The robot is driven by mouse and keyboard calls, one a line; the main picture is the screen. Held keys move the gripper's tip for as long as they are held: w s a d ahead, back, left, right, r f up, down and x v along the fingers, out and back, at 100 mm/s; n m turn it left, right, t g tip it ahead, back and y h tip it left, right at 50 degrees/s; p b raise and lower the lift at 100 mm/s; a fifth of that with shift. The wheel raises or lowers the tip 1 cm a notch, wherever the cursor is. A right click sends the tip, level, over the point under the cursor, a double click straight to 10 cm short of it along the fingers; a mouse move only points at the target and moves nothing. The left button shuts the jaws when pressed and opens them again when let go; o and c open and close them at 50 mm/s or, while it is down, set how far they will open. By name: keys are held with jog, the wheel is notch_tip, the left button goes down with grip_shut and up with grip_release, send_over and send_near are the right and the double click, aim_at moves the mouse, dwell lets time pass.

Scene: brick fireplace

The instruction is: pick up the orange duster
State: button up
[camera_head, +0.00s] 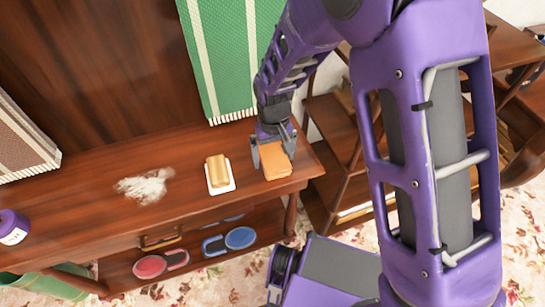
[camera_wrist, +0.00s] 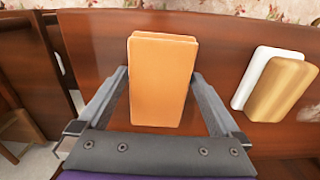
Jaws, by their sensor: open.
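The orange duster (camera_head: 275,162) is a small block-like folded cloth lying near the right end of the wooden table (camera_head: 110,213). In the wrist view the duster (camera_wrist: 160,82) stands out between the two fingers of my gripper (camera_wrist: 160,85). My gripper (camera_head: 272,150) is open, with a finger on either side of the duster.
A gold block on a white base (camera_head: 219,174) lies just left of the duster. Further left are a pale powdery patch (camera_head: 144,186) and a purple bottle (camera_head: 12,228). A green striped towel (camera_head: 218,50) hangs behind. Red (camera_head: 150,266) and blue (camera_head: 239,238) items sit on the lower shelf.

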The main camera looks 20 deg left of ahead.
aim_at(272, 156)
jog(key=c, duration=1.1)
notch_tip(272, 156, up, 10)
jog(key=shift+r+p, duration=0.1)
jog(key=shift+p, duration=0.75)
jog(key=shift+c, duration=0.2)
jog(key=o, duration=0.6)
jog(key=c, duration=0.4)
jog(key=shift+c, duration=0.2)
jog(key=shift+a, duration=0.15)
